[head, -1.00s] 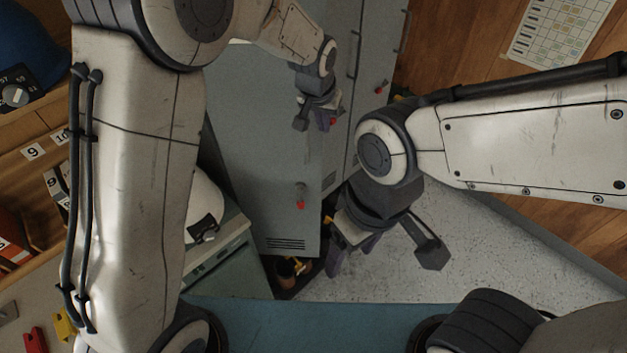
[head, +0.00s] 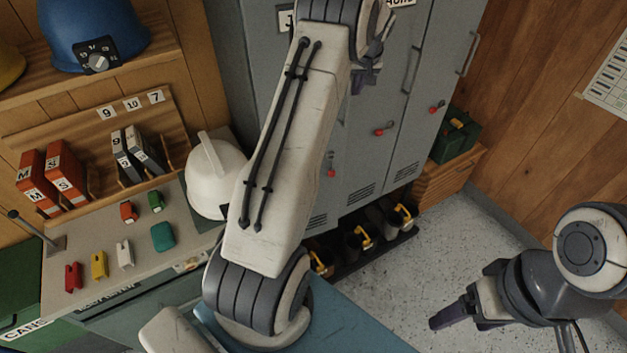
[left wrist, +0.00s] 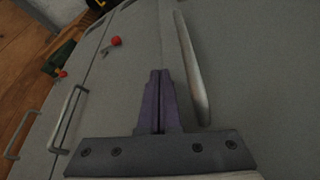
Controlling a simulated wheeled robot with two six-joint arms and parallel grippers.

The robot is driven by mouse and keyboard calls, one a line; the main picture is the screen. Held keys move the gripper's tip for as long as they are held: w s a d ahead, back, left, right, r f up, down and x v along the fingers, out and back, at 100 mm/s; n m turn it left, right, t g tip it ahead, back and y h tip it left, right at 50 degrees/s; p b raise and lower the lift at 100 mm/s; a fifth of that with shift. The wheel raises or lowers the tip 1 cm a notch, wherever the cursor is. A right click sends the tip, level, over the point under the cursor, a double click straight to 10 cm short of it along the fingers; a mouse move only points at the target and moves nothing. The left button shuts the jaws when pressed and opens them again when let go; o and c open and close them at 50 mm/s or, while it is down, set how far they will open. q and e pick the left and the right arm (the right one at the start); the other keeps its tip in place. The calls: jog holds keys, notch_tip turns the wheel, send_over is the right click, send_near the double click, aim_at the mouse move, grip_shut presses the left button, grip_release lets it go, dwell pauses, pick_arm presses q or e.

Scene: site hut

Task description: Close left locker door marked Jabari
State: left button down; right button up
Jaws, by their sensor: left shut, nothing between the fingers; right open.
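The left locker door (head: 318,195) is grey, and my left arm covers much of it in the head view. My left gripper (head: 368,78) is up in front of the lockers. In the left wrist view its fingers (left wrist: 160,78) are shut and empty, close to a grey door face beside a vertical handle (left wrist: 190,70); I cannot tell if they touch. My right gripper (head: 460,297) is open and empty over the floor.
Other locker doors (head: 385,165) with red-tagged locks stand to the right. Boots on a dark tray (head: 350,263) lie below. A green box (head: 455,137) sits on a wooden crate at the right. A bench (head: 95,235) with a white helmet (head: 212,177) is at left. Floor at right is clear.

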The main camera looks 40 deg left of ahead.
pick_arm(q)
jog(key=shift+w+a, duration=0.15)
jog(key=shift+a, duration=0.15)
jog(key=shift+d, duration=0.1)
